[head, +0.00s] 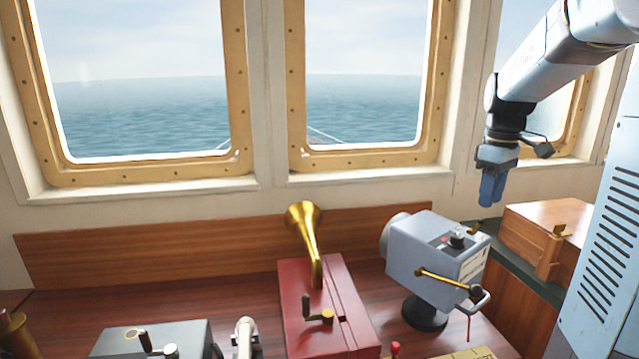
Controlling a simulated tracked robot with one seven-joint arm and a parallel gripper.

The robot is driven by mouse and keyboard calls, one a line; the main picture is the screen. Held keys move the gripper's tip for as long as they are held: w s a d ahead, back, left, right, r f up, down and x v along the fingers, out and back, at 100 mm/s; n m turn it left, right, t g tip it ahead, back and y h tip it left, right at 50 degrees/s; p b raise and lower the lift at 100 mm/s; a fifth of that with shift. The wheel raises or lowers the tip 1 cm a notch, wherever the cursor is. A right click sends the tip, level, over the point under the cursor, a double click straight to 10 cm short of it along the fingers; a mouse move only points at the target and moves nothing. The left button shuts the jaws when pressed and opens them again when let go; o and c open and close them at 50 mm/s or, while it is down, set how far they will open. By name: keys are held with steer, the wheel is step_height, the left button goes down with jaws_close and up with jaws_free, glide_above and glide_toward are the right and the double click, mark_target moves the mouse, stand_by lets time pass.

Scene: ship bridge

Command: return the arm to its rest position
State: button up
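My gripper (491,188) hangs pointing down from my arm at the right of the head view. Its blue fingers look close together, but at this size I cannot tell whether they touch. No object shows at its fingertips. It is above and to the right of the grey lamp-like device (435,258), apart from it, in front of the wall below the windows. My arm reaches in from the upper right.
A red box (325,335) with a brass horn (312,240) stands mid-console. A dark grey box (150,340) with levers is at left. A wooden box (545,232) stands at right. Windows line the back wall. Air left of my gripper above the console is free.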

steer(key=s+a+m+t, duration=0.2)
steer(key=s+a, duration=0.4)
steer(key=s, duration=0.4)
steer(key=s+a+m+t, duration=0.3)
steer(key=s+a+m, duration=0.2)
steer(key=s, duration=0.5)
steer(key=shift+s+a+t, duration=0.25)
steer(key=shift+a+t, duration=0.05)
steer(key=shift+a, duration=1)
steer(key=shift+f, duration=0.1)
